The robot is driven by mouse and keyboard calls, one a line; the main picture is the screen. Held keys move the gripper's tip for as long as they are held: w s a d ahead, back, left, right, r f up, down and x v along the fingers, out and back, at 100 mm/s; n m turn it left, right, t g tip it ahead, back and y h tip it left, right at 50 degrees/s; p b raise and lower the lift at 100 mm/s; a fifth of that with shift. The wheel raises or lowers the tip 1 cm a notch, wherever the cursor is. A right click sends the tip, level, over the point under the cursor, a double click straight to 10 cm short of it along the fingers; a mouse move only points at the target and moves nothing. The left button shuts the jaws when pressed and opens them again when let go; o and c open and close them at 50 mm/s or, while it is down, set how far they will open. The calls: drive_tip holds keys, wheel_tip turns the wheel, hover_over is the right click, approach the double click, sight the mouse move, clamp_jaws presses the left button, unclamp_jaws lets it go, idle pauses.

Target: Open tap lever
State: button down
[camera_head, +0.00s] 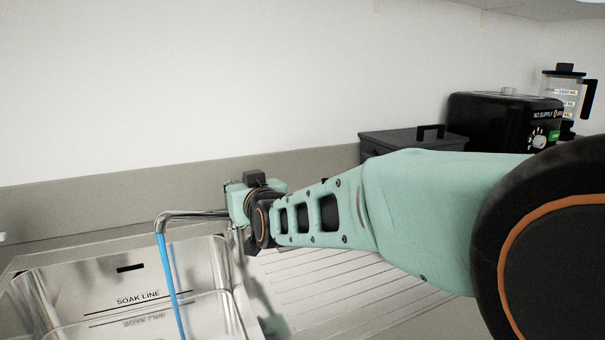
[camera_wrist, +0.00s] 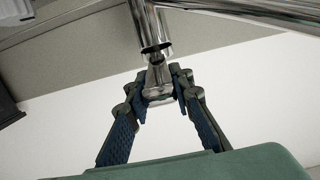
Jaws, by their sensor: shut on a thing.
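The chrome tap spout (camera_head: 196,213) reaches left over the sink, and a blue stream of water (camera_head: 172,285) falls from it into the basin. In the wrist view the chrome tap body (camera_wrist: 150,25) comes in from the top, with the spout (camera_wrist: 255,10) running off to the upper right. The small metal tap lever (camera_wrist: 157,75) sticks out from the end of the body. My gripper (camera_wrist: 160,88) has a finger on each side of the lever and is shut on it. In the head view my arm and wrist hide the fingers, the lever and most of the tap body.
The steel sink basin (camera_head: 130,281) is at the lower left, with a ribbed drainboard (camera_head: 315,275) right of it. A dark lidded box (camera_head: 400,142), a black appliance (camera_head: 500,120) and a jug (camera_head: 564,92) stand at the back right. The wall is close behind the tap.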

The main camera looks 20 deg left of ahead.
drive_tip(key=shift+w+a+r+g+h+p, duration=0.25)
drive_tip(key=shift+r+g+h+p, duration=0.4)
drive_tip(key=shift+p, duration=2.1)
drive_tip(key=shift+w+a+r+g+h+p, duration=0.2)
drive_tip(key=shift+r+p, duration=0.7)
drive_tip(key=shift+p, duration=1.85)
drive_tip(key=g+p, duration=0.1)
drive_tip(key=p, duration=0.2)
drive_tip(key=shift+w+r+h, duration=0.15)
drive_tip(key=shift+h, duration=0.1)
drive_tip(key=shift+a+p, duration=0.15)
drive_tip(key=shift+p, duration=0.85)
drive_tip(key=shift+w, duration=0.1)
drive_tip(key=c, duration=1.7)
unclamp_jaws()
drive_tip(key=shift+g, duration=0.25)
drive_tip(key=shift+o, duration=0.2)
drive_tip(key=v, duration=1)
drive_tip(key=shift+a, duration=0.25)
drive_tip(key=shift+v, duration=1.05)
